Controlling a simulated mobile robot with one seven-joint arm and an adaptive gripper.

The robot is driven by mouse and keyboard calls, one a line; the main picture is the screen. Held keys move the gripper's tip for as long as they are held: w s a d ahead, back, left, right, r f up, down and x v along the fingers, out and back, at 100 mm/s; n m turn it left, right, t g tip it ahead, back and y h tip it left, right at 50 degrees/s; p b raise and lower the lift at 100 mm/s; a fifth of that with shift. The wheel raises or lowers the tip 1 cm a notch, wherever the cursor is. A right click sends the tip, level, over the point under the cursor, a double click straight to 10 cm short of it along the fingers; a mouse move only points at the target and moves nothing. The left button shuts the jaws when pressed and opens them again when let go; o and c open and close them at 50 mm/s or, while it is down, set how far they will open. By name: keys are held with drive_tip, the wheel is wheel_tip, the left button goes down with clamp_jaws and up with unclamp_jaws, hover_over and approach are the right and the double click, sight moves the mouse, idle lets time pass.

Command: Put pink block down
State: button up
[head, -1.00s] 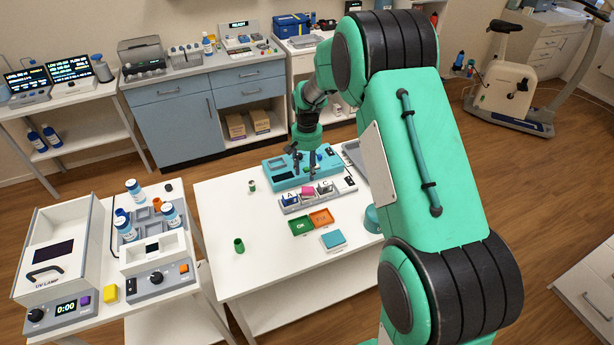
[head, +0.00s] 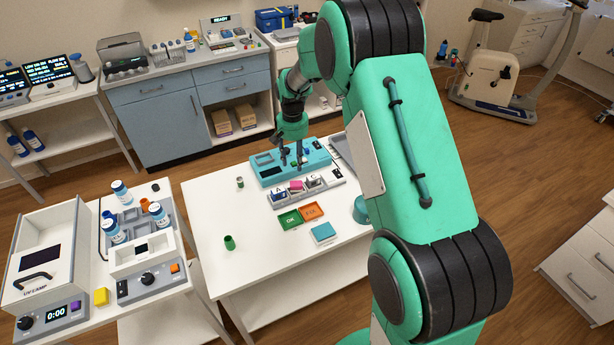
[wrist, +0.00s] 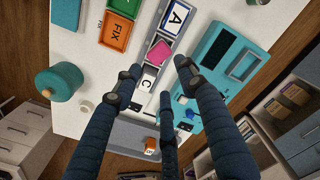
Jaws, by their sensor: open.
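The pink block (head: 296,185) lies in the middle compartment of the grey tray (head: 279,205), between the compartments marked A and C. It also shows in the wrist view (wrist: 158,52), tilted in its compartment. My gripper (head: 291,155) is above and behind the tray, close to the teal device (head: 265,172). In the wrist view its fingers (wrist: 159,80) are spread, with nothing between the tips. The pink block lies beyond the fingertips, apart from them.
A green OK tray (head: 290,220) and an orange FIX tray (head: 311,211) lie in front of the grey tray. A teal box (head: 323,232) and a teal round container (head: 361,210) stand nearby. The white table's (head: 205,200) left part is mostly clear.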

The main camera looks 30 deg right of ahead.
drive_tip(key=s+a+r+n+t, duration=0.1)
drive_tip(key=s+a+r, duration=0.3)
drive_tip(key=s+r, duration=0.6)
drive_tip(key=s+a+r+n+t, duration=0.1)
drive_tip(key=s+a+r+t, duration=0.15)
drive_tip(key=s+r, duration=0.75)
drive_tip(key=s+a+r, duration=0.2)
drive_tip(key=s+r, duration=0.1)
drive_tip(key=s, duration=0.4)
drive_tip(key=s+a+r+n+t, duration=0.1)
drive_tip(key=s+r, duration=0.2)
drive_tip(key=s, duration=0.4)
drive_tip(key=s+a+r+n+t, duration=0.1)
drive_tip(key=s+a+r, duration=0.1)
drive_tip(key=s, duration=0.6)
drive_tip(key=shift+a+r, duration=0.3)
drive_tip(key=shift+r, duration=0.2)
